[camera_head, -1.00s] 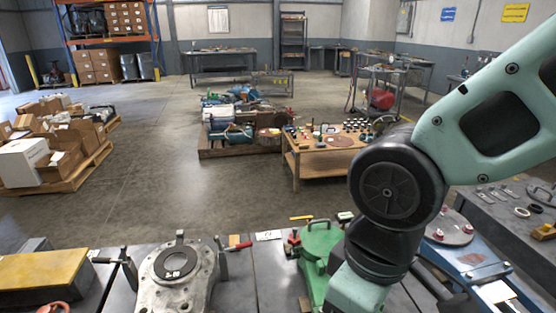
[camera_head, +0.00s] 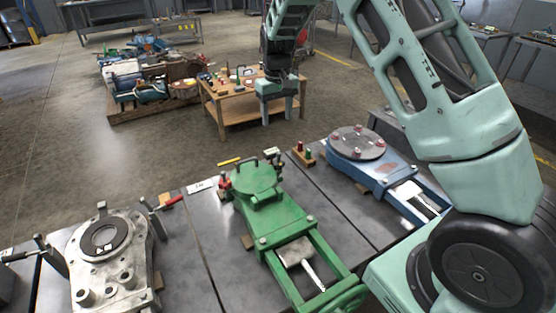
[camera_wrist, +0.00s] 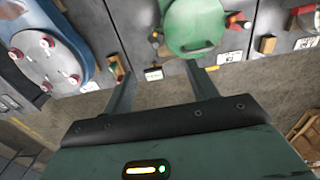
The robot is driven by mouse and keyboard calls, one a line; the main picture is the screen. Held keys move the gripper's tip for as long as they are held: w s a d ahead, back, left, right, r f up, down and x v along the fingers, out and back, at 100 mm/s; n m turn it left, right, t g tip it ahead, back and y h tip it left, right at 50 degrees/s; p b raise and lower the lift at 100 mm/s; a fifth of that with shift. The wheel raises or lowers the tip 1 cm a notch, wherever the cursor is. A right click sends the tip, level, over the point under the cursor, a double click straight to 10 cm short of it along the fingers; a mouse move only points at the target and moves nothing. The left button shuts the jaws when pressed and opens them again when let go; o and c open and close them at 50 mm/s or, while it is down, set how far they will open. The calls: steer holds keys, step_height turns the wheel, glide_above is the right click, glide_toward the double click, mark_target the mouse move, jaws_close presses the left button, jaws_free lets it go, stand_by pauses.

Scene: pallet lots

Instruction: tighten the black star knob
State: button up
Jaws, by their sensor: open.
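I cannot pick out a black star knob in either view; at this size the small dark parts on the fixtures are unclear. A green fixture (camera_head: 285,222) with a round lid and handle stands mid-bench. Its lid shows in the wrist view (camera_wrist: 192,28). A blue fixture (camera_head: 372,178) with a grey disc and reddish knobs stands to its right. A silver casting (camera_head: 127,262) with a dark ring stands at the left. My gripper (camera_head: 280,112) is open and empty, in the air beyond the bench's far edge. Its fingers show in the wrist view (camera_wrist: 162,72).
Red toggle clamps (camera_head: 170,200) and small blocks (camera_head: 304,153) stand on the grey bench (camera_head: 205,250). A wooden table (camera_head: 240,119) with small parts is behind. A loaded pallet (camera_head: 150,107) stands left of it. The floor at the left is clear.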

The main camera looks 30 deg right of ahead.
steer(key=p, duration=0.1)
glide_toward(278, 162)
step_height(278, 162, down, 9)
steer(key=shift+w+d, duration=0.15)
stand_by(0.4)
steer(key=c, duration=1)
